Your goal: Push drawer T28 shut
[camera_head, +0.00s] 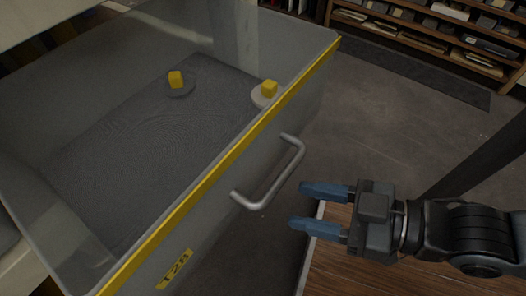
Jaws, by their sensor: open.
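Drawer T28 (215,174) is pulled out, filling the left of the view. It has clear grey walls, a yellow strip along its front top edge and a yellow T28 label (174,269) low on the front. A grey bar handle (271,178) sticks out from its front. Inside, a yellow cube (175,80) stands on a dark disc, and another yellow cube (269,89) stands on a pale disc near the front wall. My gripper (312,207) is open and empty, right of the handle. Its blue fingers point left toward the drawer front and appear apart from it.
A wooden surface (400,270) lies beneath my gripper at the lower right. A shelf unit (440,35) with several items stands at the back right, with a dark mat (420,75) before it. Grey floor (370,120) between drawer and shelf is clear.

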